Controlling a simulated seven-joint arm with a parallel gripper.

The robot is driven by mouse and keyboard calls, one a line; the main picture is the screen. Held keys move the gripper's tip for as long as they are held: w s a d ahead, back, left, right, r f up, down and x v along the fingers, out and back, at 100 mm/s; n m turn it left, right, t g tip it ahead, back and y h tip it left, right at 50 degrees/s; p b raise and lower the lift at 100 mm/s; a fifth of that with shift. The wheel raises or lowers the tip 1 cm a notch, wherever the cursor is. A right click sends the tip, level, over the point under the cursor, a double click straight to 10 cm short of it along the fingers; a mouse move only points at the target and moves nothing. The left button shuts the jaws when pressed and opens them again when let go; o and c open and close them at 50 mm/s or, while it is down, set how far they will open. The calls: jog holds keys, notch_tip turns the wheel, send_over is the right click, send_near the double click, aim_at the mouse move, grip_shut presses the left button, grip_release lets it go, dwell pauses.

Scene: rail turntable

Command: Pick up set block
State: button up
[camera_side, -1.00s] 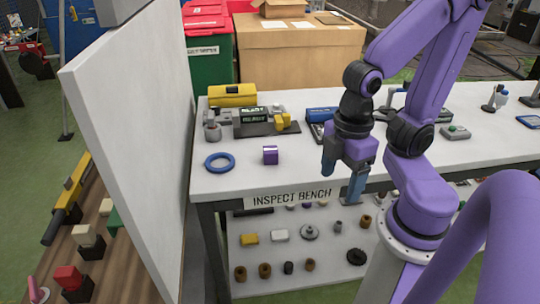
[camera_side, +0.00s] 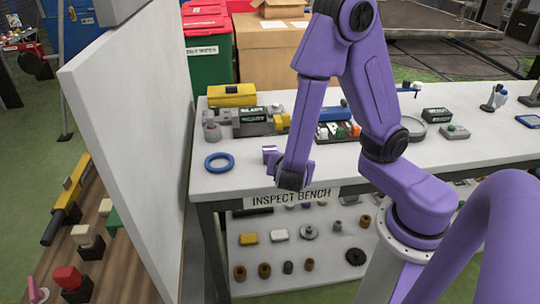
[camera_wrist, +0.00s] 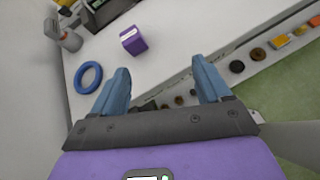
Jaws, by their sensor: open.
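The set block, which I take to be the small purple cube (camera_side: 269,152), sits on the white bench top near the front edge. It also shows in the wrist view (camera_wrist: 132,40), ahead of my fingers and left of the middle of the gap. My gripper (camera_wrist: 160,66) is open, with its two blue fingers apart and nothing between them. In the side view my wrist is just right of and in front of the cube and partly covers it; the fingers cannot be made out there.
A blue ring (camera_side: 219,162) lies left of the cube. A dark fixture with a READY display (camera_side: 255,117) and a yellow case (camera_side: 232,95) stand behind it. A tall white panel (camera_side: 130,150) borders the bench's left side. The bench's front edge is close to the cube.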

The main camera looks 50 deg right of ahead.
jog(key=w+a+f+n+t, duration=0.1)
jog(key=w+f+n+t, duration=0.1)
jog(key=w+n+t, duration=0.15)
send_near(269, 146)
jog(key=shift+w+d+f+n+g, duration=0.35)
jog(key=shift+w+d+f, duration=0.75)
jog(key=shift+w, duration=0.1)
jog(key=shift+r+x, duration=0.15)
jog(key=shift+x, duration=1.2)
jog(key=shift+r+x, duration=0.2)
jog(key=shift+x, duration=1.15)
jog(key=shift+d, duration=0.15)
jog(key=c, duration=1.3)
jog(key=shift+w+r, duration=0.1)
jog(key=shift+r, duration=0.1)
